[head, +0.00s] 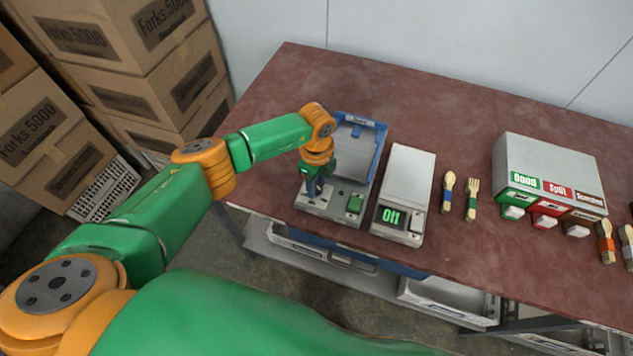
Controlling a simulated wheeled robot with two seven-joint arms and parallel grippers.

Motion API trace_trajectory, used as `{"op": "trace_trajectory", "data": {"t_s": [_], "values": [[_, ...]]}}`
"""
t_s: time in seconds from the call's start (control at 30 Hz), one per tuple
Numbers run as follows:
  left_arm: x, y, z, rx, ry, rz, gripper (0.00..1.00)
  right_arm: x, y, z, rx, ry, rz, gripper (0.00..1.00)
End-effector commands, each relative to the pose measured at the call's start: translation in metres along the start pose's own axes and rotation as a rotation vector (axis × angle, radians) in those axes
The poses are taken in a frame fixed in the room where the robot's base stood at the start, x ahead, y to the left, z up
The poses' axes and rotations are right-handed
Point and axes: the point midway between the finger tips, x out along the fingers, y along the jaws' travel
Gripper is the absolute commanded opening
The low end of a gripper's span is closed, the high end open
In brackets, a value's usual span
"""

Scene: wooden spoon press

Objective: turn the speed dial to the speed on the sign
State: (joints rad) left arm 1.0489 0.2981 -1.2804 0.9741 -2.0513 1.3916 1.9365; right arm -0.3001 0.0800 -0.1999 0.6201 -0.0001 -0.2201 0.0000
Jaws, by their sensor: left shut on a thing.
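The press machine (345,204) is a grey box with a blue frame at its back, standing on the red-brown table. A green button (355,204) is on its front right. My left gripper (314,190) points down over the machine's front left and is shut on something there. The gripper hides what it holds, so the speed dial and its setting cannot be seen. A small blue sign (368,123) is at the top of the blue frame; its text is too small to read. My right gripper is not in view.
A grey scale (405,190) with a green display reading "Off" stands right of the machine. Wooden cutlery (448,190) lies beyond it. A grey box (548,165) with Good, Split and a third label stands further right. Cardboard boxes (120,60) are stacked left of the table (455,115).

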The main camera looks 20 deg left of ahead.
Motion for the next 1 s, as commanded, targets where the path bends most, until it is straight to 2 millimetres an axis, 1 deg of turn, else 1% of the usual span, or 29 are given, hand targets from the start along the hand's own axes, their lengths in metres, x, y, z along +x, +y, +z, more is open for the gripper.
{"op": "trace_trajectory", "data": {"t_s": [0.03,0.07,0.1,0.13,0.43,0.47,0.57,0.7,0.8,0.9,1.0], "values": [[-0.002,-0.002,0.001,-0.001,-0.001,-0.005,0.47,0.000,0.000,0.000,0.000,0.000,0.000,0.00],[-0.002,-0.001,0.001,-0.001,-0.001,-0.005,0.55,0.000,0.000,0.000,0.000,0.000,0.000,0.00],[-0.001,-0.001,0.001,-0.001,-0.001,-0.004,0.66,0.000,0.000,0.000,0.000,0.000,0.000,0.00],[-0.001,-0.001,0.001,-0.001,-0.001,-0.004,0.72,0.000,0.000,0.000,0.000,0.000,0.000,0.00],[-0.003,-0.001,0.000,0.000,0.000,-0.002,0.72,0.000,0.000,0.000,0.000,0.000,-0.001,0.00],[-0.006,-0.001,0.000,0.001,0.000,-0.003,0.72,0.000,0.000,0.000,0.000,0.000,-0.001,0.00],[-0.027,-0.001,0.001,0.002,-0.001,-0.006,0.72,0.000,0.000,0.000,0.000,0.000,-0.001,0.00],[-0.053,-0.002,0.001,-0.001,-0.001,-0.006,0.72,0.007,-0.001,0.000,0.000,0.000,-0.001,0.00],[-0.067,-0.001,0.001,0.000,0.000,-0.005,0.72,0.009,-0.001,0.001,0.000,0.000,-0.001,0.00],[-0.071,-0.001,0.001,-0.001,0.000,-0.003,0.72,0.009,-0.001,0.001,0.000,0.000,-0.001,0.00],[-0.072,-0.001,0.001,-0.001,0.000,-0.002,0.72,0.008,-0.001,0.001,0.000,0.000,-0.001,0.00]]}}
